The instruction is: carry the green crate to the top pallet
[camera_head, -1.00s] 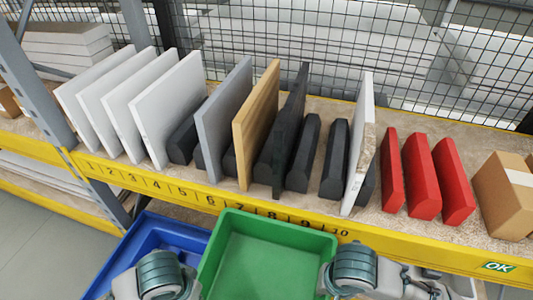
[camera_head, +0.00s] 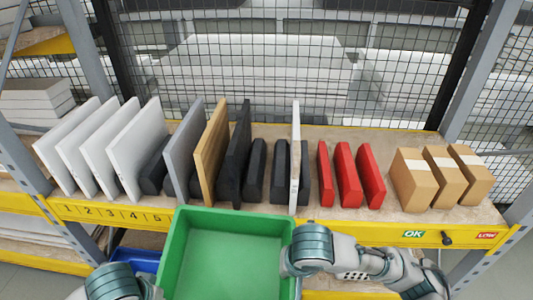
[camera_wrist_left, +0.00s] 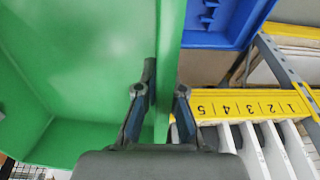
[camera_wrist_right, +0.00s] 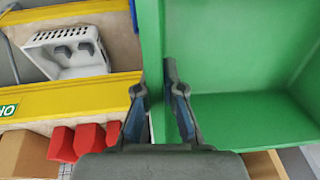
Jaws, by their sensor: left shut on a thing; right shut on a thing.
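The green crate (camera_head: 229,262) is at the bottom middle of the head view, in front of the shelf edge. It looks empty and hides part of the yellow beam. My left gripper (camera_wrist_left: 164,92) is shut on one side wall of the crate, with a finger on each side of the wall. My right gripper (camera_wrist_right: 158,92) is shut on the opposite wall in the same way. The fingertips are not clear in the head view. I cannot make out a pallet in any view.
A shelf with a yellow beam (camera_head: 370,232) holds white, grey, wood and black panels between dark blocks, red blocks (camera_head: 347,174) and cardboard boxes (camera_head: 414,180). A blue crate (camera_head: 140,258) is below left. A white basket (camera_wrist_right: 68,50) shows in the right wrist view.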

